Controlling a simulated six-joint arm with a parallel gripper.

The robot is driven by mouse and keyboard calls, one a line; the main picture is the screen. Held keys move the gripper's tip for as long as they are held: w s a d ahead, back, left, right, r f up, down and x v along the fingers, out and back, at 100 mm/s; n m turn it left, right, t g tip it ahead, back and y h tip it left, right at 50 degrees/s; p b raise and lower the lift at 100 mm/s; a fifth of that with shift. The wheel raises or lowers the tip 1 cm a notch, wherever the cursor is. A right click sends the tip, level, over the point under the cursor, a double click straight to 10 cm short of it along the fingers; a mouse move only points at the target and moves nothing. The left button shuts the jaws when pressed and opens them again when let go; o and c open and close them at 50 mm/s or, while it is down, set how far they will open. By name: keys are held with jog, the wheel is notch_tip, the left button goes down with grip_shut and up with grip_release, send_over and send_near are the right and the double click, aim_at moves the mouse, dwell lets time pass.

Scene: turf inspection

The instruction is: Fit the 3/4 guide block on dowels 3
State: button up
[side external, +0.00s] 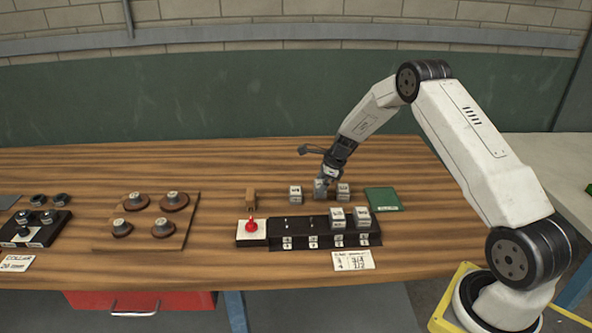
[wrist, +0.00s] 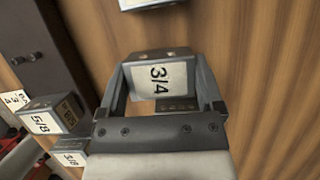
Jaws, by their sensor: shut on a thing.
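My gripper (side external: 322,180) is low over the table behind the dowel rack. In the wrist view, its two fingers (wrist: 166,92) are closed on the sides of a pale block marked 3/4 (wrist: 158,80). The held block also shows in the side view (side external: 320,188), between two loose blocks; I cannot tell whether it touches the table. The black dowel rack (side external: 310,242) stands in front. Its two left stations show bare pins, and its two right stations carry blocks (side external: 337,215) (side external: 361,214). The rack's station numbers are too small to read.
Loose blocks stand close to the left (side external: 295,193) and right (side external: 343,190) of my gripper. A red button (side external: 251,226) sits at the rack's left end. A green book (side external: 383,199) lies right, and a card (side external: 353,260) lies in front of the rack.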

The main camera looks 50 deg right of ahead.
jog(key=s+a+r, duration=0.2)
jog(key=s+r, duration=0.3)
jog(key=s, duration=0.1)
jog(key=s+a+r, duration=0.2)
jog(key=s+r, duration=0.3)
jog(key=s, duration=0.2)
jog(key=shift+s+a+r, duration=0.15)
jog(key=shift+a+r, duration=0.1)
dwell(0.5)
send_over(307, 224)
jog(key=s, duration=0.1)
jog(key=shift+d+f+n, duration=0.2)
jog(key=shift+f, duration=0.35)
jog(key=shift+d+f+n, duration=0.2)
jog(key=shift+f, duration=0.3)
jog(key=shift+f, duration=0.15)
jog(key=shift+f, duration=2.75)
jog(key=shift+f, duration=1.1)
